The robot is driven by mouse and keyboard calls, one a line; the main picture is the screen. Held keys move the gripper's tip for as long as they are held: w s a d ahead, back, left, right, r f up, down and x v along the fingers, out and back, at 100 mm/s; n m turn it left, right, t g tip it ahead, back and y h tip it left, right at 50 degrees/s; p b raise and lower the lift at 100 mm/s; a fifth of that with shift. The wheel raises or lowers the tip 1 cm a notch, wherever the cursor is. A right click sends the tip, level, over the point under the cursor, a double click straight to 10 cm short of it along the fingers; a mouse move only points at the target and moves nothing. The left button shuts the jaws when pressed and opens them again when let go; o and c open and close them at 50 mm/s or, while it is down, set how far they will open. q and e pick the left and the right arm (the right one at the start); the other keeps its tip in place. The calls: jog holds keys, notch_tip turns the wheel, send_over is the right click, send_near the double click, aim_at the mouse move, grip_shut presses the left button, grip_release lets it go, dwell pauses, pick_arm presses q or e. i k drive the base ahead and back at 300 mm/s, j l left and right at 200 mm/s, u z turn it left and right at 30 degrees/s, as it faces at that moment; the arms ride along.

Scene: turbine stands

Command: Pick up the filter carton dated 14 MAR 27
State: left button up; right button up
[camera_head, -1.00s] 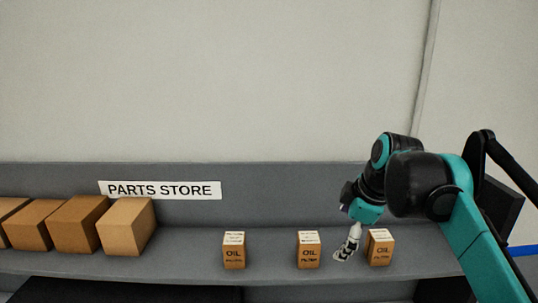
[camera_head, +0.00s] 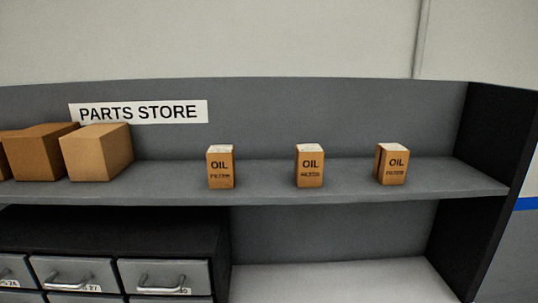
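Three small brown cartons marked OIL FILTER stand upright and apart on the grey shelf (camera_head: 260,182). They are the left carton (camera_head: 220,170), the middle carton (camera_head: 310,170) and the right carton (camera_head: 392,168). Each has a pale label on top, but no date can be read at this size. The right carton is turned a little, so its left side shows. Neither of my grippers is in view.
Larger plain brown boxes (camera_head: 98,155) stand at the shelf's left under a PARTS STORE sign (camera_head: 138,111). Below is a dark cabinet with grey drawers (camera_head: 75,275). A dark side panel (camera_head: 490,150) closes the right end. Shelf space between the cartons is free.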

aim_at(391, 163)
jog(key=k+j+z, duration=0.1)
jog(key=z, duration=1)
